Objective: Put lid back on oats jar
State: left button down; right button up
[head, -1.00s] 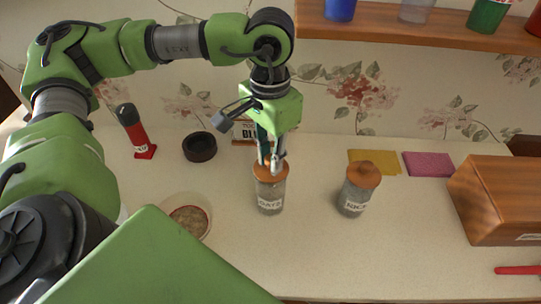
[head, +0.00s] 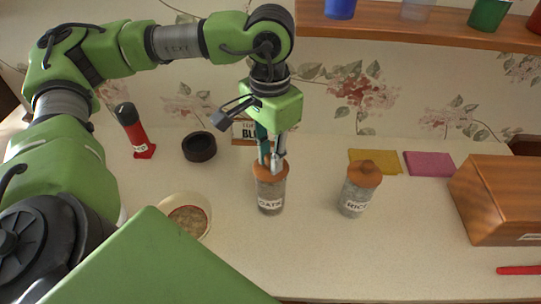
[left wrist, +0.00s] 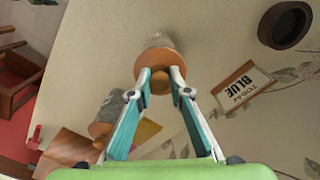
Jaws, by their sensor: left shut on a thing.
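The oats jar (head: 270,196) is a clear, grey-filled jar with a white label, standing upright on the counter. Its wooden lid (head: 262,175) is on the jar's mouth, and I see no clear gap between them. My left gripper (head: 271,166) points down from above, shut on the lid's knob. In the left wrist view, the two fingertips (left wrist: 159,80) are on either side of the knob, and the round lid (left wrist: 158,60) covers the jar top (left wrist: 159,42). My right gripper is not in view.
A similar rice jar (head: 354,195) with a wooden lid stands to the right. A bowl (head: 186,236) is at front left, a dark round dish (head: 199,147) and red-black bottle (head: 131,128) behind it. A wooden box (head: 505,198) is at right. A small sign (head: 243,131) stands behind the gripper.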

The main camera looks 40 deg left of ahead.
pick_arm(q)
jog(key=shift+b, duration=0.3)
dwell(0.6)
jog(key=shift+f+b, duration=0.2)
jog(key=shift+b, duration=0.6)
dwell(0.9)
dwell(0.3)
jog(key=c, duration=1.8)
grip_release()
jog(key=o, duration=0.5)
jog(key=shift+r+p, duration=1.85)
jog(key=shift+r, duration=1.7)
